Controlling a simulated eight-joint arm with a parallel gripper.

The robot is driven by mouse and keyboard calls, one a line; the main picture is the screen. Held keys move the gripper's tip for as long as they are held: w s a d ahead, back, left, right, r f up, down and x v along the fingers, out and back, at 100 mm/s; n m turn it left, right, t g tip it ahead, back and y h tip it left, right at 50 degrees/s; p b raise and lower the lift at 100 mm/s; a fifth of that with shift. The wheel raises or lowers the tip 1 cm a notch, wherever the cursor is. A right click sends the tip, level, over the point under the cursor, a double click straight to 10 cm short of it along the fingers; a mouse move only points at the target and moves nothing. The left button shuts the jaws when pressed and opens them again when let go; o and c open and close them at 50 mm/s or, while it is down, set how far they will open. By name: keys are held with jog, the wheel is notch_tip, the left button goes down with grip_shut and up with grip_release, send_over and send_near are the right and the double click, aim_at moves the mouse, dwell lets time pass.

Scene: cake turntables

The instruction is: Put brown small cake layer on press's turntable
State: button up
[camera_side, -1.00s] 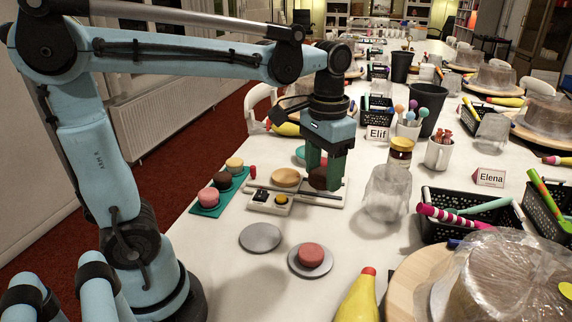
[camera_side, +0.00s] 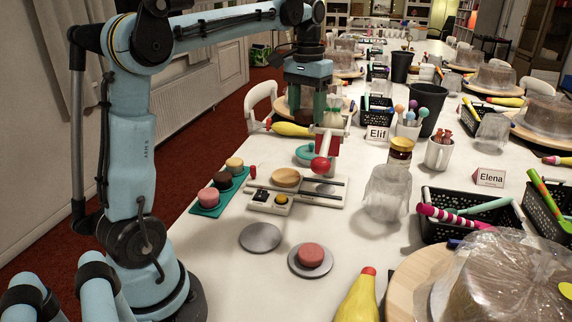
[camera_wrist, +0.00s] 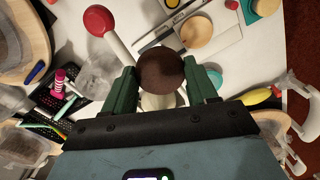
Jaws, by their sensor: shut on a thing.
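My gripper (camera_side: 321,118) is shut on the brown small cake layer (camera_wrist: 161,71), a dark round disc between its green fingers in the wrist view. The press (camera_side: 330,143) stands below my gripper, with a white body and a lever ending in a red ball (camera_side: 320,165). The lever also shows in the wrist view (camera_wrist: 118,46). A turquoise round part, seemingly the press's turntable (camera_side: 303,155), shows at its left; the rest is hidden. I cannot tell the gap between layer and press.
A pale board with a wooden disc (camera_side: 286,177) and yellow-button box (camera_side: 282,198) stands in front. A teal mat (camera_side: 239,180) holds small layers. A bare grey disc (camera_side: 260,237) and one with a pink layer (camera_side: 311,252) lie nearer.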

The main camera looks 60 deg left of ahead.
jog(key=a+n, duration=0.2)
jog(key=a, duration=0.7)
jog(key=shift+a+f, duration=0.15)
jog(key=shift+f, duration=9.5)
